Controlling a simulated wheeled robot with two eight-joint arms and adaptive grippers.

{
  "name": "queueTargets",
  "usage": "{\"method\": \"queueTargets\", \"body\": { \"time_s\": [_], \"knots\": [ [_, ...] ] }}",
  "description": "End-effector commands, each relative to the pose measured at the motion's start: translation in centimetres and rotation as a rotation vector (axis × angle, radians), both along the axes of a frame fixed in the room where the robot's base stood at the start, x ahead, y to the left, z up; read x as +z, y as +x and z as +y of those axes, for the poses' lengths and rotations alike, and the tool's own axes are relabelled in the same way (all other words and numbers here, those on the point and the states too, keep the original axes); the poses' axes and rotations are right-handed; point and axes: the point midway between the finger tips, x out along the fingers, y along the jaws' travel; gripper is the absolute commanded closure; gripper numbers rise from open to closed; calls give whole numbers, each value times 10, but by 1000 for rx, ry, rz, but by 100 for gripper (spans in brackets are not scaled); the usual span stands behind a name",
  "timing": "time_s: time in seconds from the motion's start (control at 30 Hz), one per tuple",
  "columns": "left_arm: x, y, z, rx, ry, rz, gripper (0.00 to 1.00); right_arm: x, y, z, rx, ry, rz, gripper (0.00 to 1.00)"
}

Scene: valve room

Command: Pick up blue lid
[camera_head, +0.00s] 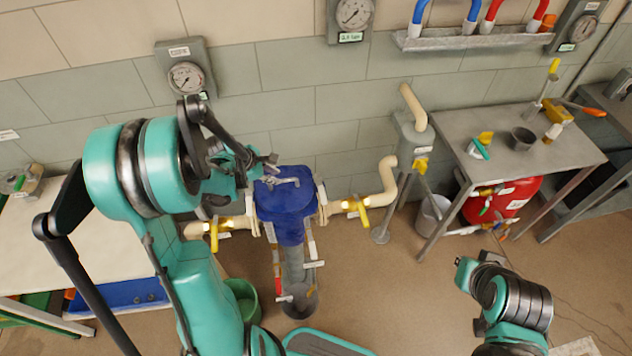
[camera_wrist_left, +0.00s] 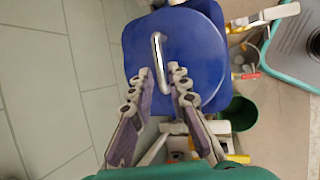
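The blue lid (camera_head: 287,194) sits on top of the blue vessel (camera_head: 289,232) in the middle of the head view. It has a metal bar handle (camera_head: 280,181). In the left wrist view the round lid (camera_wrist_left: 203,48) lies beyond the fingers, with its silver handle (camera_wrist_left: 158,54) upright in the picture. My left gripper (camera_head: 264,165) is at the lid's back left edge in the head view. In the wrist view its fingers (camera_wrist_left: 159,72) are apart, with the handle's near end between or just beyond the tips. Contact cannot be told.
Pipes with yellow valve handles (camera_head: 357,206) flank the vessel. A green bucket (camera_head: 243,299) stands below left. A grey table (camera_head: 520,145) stands at right with a red tank (camera_head: 505,198) below it. A wall gauge (camera_head: 187,78) hangs behind my left arm.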

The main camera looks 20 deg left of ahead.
Motion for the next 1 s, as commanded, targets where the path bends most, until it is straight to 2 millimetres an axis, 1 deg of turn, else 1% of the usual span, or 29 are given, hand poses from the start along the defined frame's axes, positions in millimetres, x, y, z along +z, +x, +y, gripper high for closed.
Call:
{"method": "queueTargets", "body": {
  "time_s": [0.27,0.4,0.5,0.6,0.83,0.87,0.9,1.0],
  "knots": [
    [-30,15,-6,3,-4,2,83,-10,0,0,0,0,0,100],
    [-50,25,-8,2,-3,2,83,-18,0,0,0,0,0,100],
    [-61,31,-11,3,-2,2,83,-21,0,0,0,0,0,100],
    [-67,35,-13,3,-2,2,83,-22,0,0,0,0,0,100],
    [-67,35,-13,3,-2,1,83,-22,0,0,0,0,0,100],
    [-67,35,-13,3,-2,2,88,-22,0,0,0,0,0,100],
    [-67,35,-13,3,-2,2,99,-22,0,0,0,0,0,100],
    [-67,35,-13,3,-2,2,100,-22,0,0,0,0,0,100]
  ]
}}
